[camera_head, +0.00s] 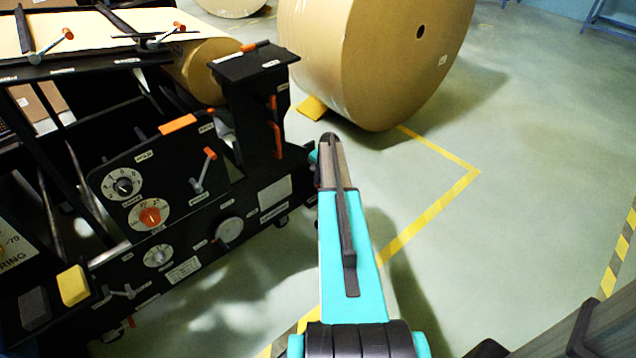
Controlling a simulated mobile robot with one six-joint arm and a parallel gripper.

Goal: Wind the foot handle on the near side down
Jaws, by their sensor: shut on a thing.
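The black machine (110,240) fills the left side, with dials, cranks and orange grips on its face. Low on its near end, a small handle with an orange tip (131,322) shows partly at the bottom edge; I cannot tell for sure that it is the foot handle. A grey three-armed knob (124,292) sits just above it. A crank with an orange grip (204,169) is on the upper panel. My teal arm reaches forward from the bottom middle, beside the machine's right end. My gripper is out of sight, hidden beyond or under the arm.
A large kraft roll (370,60) stands on the floor behind my arm, with a yellow wedge (312,108) at its base. Yellow floor tape (430,215) runs to the right. The floor (530,200) on the right is clear. A blue frame (610,22) stands far right.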

